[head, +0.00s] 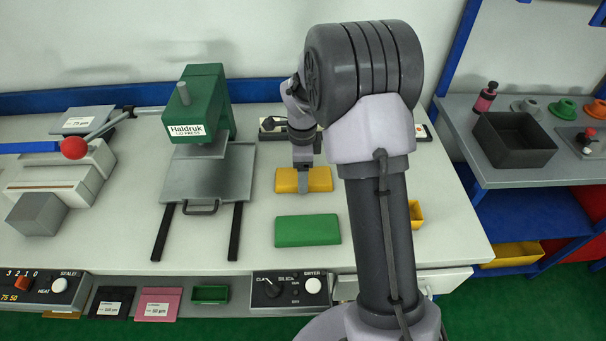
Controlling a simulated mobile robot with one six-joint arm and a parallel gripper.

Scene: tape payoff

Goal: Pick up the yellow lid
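The yellow lid (321,181) is a flat block lying on the white bench, behind a similar green block (307,231). My gripper (303,187) points down at the middle of the yellow lid, and a grey finger covers part of it. From this view I cannot tell whether the finger touches the lid or whether the gripper is open or shut. My arm column hides the bench to the right of the lid.
A green press (206,105) with a grey plate (208,177) and black rails stands to the left. A small yellow bin (416,215) is partly hidden behind my arm. A dark grey tray (514,142) sits on the right-hand shelf. White bench surface is clear between the press and the green block.

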